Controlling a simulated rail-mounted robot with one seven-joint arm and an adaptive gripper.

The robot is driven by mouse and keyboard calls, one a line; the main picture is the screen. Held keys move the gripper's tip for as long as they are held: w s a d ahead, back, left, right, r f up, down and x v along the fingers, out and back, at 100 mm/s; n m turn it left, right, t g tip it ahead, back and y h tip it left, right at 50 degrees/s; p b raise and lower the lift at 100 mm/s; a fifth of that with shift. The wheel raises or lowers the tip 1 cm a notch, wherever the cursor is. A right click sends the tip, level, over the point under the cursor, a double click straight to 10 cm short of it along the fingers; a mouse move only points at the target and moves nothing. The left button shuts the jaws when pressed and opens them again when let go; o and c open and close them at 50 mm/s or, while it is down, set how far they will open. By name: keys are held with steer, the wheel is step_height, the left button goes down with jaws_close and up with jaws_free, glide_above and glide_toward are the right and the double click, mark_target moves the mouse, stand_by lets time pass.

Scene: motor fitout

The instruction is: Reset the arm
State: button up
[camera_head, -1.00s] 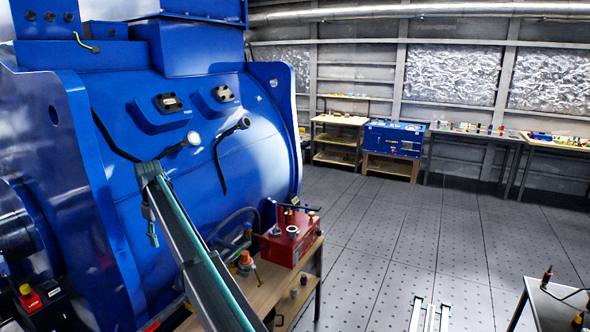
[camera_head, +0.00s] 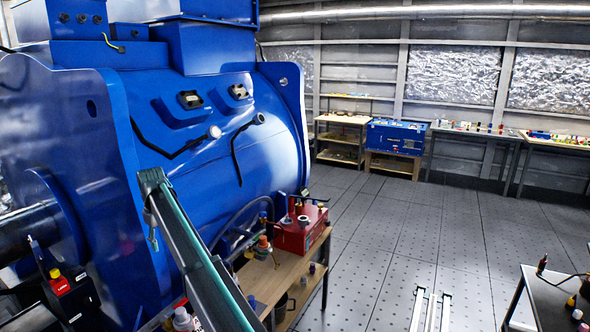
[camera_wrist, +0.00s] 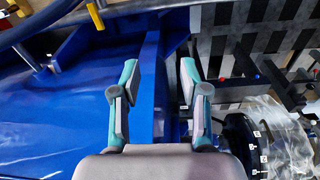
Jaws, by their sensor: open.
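My gripper (camera_wrist: 158,78) shows in the wrist view with its two grey and teal fingers apart. Nothing is held between them. A blue flange edge of the large motor passes behind the gap. The big blue motor (camera_head: 270,150) fills the left half of the head view, with two black cable ends on its curved side.
A wooden bench (camera_head: 262,279) with a red box (camera_head: 300,236) stands beside the motor. A dark table (camera_head: 548,302) is at the lower right. A blue box (camera_head: 396,137) and work tables line the back wall.

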steer(key=s+d+f+m+b, duration=0.1)
steer(key=s+d+f, duration=0.1)
steer(key=d+f, duration=0.45)
steer(key=s+d+f+m, duration=0.15)
steer(key=d+f, duration=0.25)
steer(key=f, duration=0.6)
steer(key=s+d+f+b, duration=0.1)
steer(key=s+d+f, duration=0.2)
steer(key=d+f, duration=0.35)
steer(key=s+d+f+m+g+b, duration=0.1)
steer(key=s+d+f, duration=0.5)
steer(key=d+f, duration=0.25)
steer(key=s+d+f+m+g+h+b, duration=0.1)
steer(key=s+d+f+m, duration=0.1)
steer(key=s+d+f, duration=0.65)
steer(key=s+d+f+m+g+b, duration=0.1)
steer(key=s+d+f, duration=0.2)
steer(key=d+f, duration=0.55)
steer(key=s+d+f+m+g+b, duration=0.1)
steer(key=s+d+f, duration=0.4)
steer(key=s, duration=0.7)
steer(key=s+d+f+m+g+b, duration=0.2)
steer(key=s+d+f, duration=0.4)
steer(key=s, duration=0.6)
steer(key=s+d+f+m+g+b, duration=0.1)
steer(key=s+d+f, duration=0.5)
steer(key=s, duration=0.6)
steer(key=shift+d+f+m+g+b, duration=0.15)
steer(key=shift+d+m+g+b, duration=0.05)
steer(key=shift+m+g+b, duration=0.25)
